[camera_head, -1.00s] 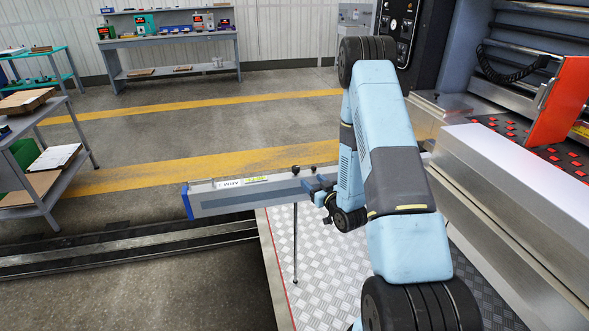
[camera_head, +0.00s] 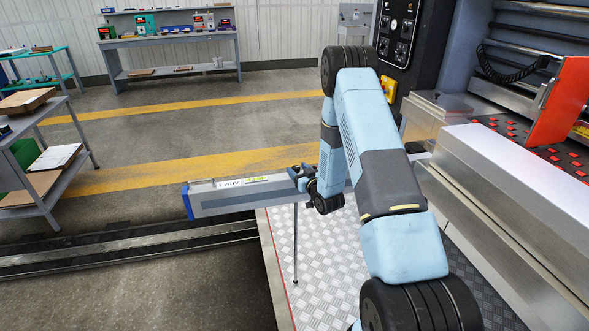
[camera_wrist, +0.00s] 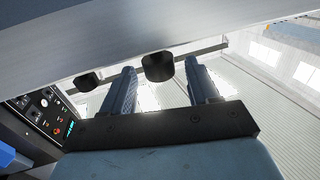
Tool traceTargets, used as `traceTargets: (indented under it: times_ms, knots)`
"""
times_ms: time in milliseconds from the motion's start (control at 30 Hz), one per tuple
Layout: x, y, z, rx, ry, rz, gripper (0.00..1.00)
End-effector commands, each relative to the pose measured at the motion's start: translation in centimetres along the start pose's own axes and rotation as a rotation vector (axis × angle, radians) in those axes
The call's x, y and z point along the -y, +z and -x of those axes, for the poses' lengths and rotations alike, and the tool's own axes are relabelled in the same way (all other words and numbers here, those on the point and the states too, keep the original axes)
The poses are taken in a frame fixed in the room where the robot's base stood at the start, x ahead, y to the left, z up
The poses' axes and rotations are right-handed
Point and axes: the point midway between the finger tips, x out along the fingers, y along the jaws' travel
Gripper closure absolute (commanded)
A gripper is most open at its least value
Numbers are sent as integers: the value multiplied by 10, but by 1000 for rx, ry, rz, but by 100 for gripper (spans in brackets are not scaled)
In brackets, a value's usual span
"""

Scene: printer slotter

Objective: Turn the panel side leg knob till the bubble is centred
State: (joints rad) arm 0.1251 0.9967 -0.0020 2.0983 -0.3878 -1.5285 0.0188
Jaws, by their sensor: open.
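A long grey bar (camera_head: 240,200) with a blue end cap carries a white label and a small yellow-green vial (camera_head: 257,180). The vial is too small to show where its bubble sits. My gripper (camera_head: 299,173) is at the bar's upper edge, right of the vial. In the wrist view, my gripper (camera_wrist: 161,66) is open, with a dark knob (camera_wrist: 158,67) in the gap between its fingers. A second dark knob (camera_wrist: 88,80) is outside the left finger, on the side where the control panel shows. Both knobs are hidden in the head view.
A thin leg (camera_head: 295,245) stands under the bar on a tread plate (camera_head: 325,270). The control panel (camera_head: 397,35) and machine are on the right, close to my arm. A floor rail (camera_head: 120,247) runs at left. Open floor lies behind the bar.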

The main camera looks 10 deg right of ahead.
Motion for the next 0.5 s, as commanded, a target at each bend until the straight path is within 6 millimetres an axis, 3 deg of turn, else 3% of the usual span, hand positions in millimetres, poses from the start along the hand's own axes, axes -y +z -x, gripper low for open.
traceTargets:
  times_ms: [200, 500]
  knots:
    - [1, 0, -18, 1, -1, -1, 40]
    - [0, 0, -21, 0, 0, -1, 40]
